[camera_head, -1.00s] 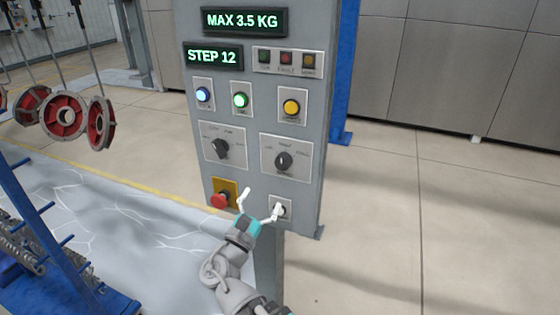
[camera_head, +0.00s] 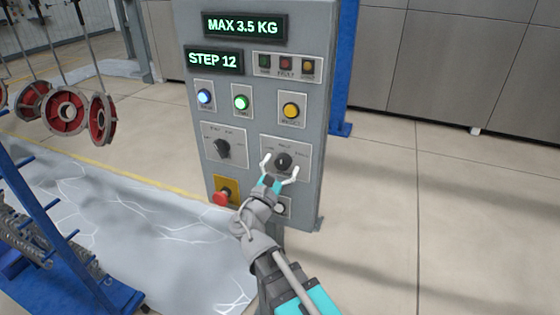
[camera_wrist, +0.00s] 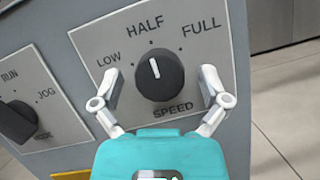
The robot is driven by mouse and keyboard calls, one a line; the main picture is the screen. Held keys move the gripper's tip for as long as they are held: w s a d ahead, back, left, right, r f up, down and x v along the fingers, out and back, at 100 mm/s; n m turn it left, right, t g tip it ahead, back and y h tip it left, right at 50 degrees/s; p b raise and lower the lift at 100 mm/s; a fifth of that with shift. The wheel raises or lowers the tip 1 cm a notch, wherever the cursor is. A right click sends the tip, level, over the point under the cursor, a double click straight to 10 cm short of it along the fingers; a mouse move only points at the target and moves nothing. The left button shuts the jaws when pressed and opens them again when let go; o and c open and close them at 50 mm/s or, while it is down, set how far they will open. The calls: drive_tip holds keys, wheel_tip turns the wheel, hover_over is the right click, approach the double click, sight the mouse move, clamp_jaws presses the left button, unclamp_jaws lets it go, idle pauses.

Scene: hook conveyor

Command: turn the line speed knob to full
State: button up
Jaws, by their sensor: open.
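The line speed knob (camera_wrist: 159,75) is black and round with a white pointer line. It sits on a plate labelled LOW, HALF, FULL and SPEED, and its pointer is up at about HALF. In the head view the knob (camera_head: 283,161) is on the lower right of the grey panel. My gripper (camera_head: 281,166) is open, with white fingers and a teal body. In the wrist view its fingertips (camera_wrist: 160,77) stand to the left and right of the knob. I see gaps on both sides, and cannot tell how far the fingers are from the plate.
The mode knob (camera_wrist: 17,121) is left of the speed plate. A red emergency stop (camera_head: 222,198) and a white-grey button (camera_head: 280,208) are below. Lit blue (camera_head: 204,96), green (camera_head: 241,102) and yellow (camera_head: 291,110) buttons are above. Red wheels (camera_head: 66,111) hang at the left.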

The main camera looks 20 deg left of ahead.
idle(0.3)
drive_tip(key=c, duration=1.1)
drive_tip(key=shift+w+a, duration=0.1)
drive_tip(key=shift+a, duration=0.1)
drive_tip(key=shift+c, duration=0.2)
drive_tip(key=shift+d, duration=0.15)
